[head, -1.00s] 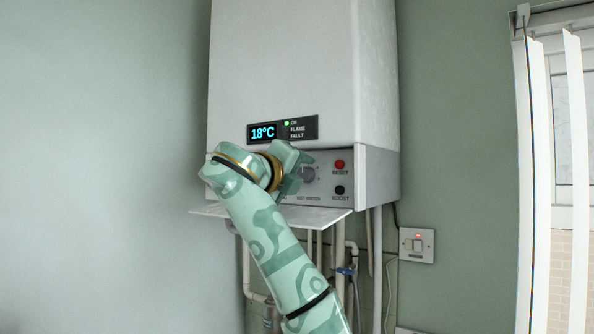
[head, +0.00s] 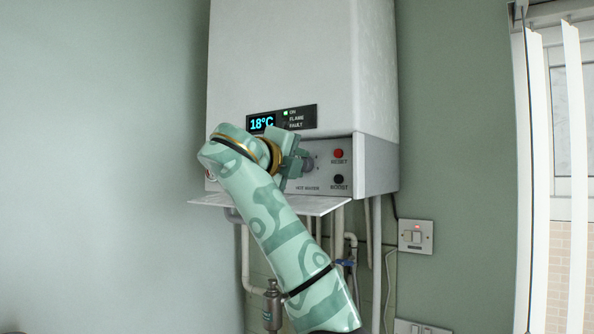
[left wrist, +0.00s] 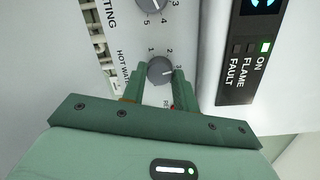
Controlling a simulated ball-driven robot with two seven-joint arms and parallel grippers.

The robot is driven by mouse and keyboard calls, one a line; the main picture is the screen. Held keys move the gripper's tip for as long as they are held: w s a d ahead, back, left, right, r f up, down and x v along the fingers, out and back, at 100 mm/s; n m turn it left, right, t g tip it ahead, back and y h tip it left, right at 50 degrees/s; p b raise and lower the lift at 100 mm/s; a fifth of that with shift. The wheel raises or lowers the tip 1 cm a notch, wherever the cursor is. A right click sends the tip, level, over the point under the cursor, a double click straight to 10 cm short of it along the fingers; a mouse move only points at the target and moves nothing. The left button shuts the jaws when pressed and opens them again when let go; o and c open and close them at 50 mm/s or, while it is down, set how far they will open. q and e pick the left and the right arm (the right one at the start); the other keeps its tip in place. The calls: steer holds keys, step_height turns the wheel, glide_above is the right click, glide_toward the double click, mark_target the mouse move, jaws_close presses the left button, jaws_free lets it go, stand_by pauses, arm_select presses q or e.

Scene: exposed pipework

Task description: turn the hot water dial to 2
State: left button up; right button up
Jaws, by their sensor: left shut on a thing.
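The hot water dial (left wrist: 160,70) is a grey round knob on the boiler's control panel, with the numbers 1, 2 and 3 visible around it in the left wrist view. My left gripper (left wrist: 159,82) has one finger on each side of this dial and is shut on it. I cannot tell surely which number the dial points to. In the head view the dial (head: 310,162) shows just beyond my left gripper (head: 301,163), partly hidden by it. My right gripper is not in view.
A second grey dial (left wrist: 152,4) is beside the held one. The red reset button (head: 338,154) and black boost button (head: 338,179) are to its right. A lowered flap (head: 318,206) juts out below the panel, with pipes underneath. The display (head: 262,123) reads 18°C.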

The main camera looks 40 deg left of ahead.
arm_select(q)
steer(key=n+b, duration=0.1)
steer(key=n, duration=0.2)
steer(key=shift+a+n+g+h+b, duration=0.1)
steer(key=shift+n+g+h+b, duration=0.35)
steer(key=shift+n, duration=1.85)
steer(key=shift+f, duration=0.1)
steer(key=o, duration=1)
steer(key=b+v, duration=0.6)
steer(key=v, duration=1)
steer(key=shift+s+b, duration=0.2)
steer(key=shift+b, duration=0.2)
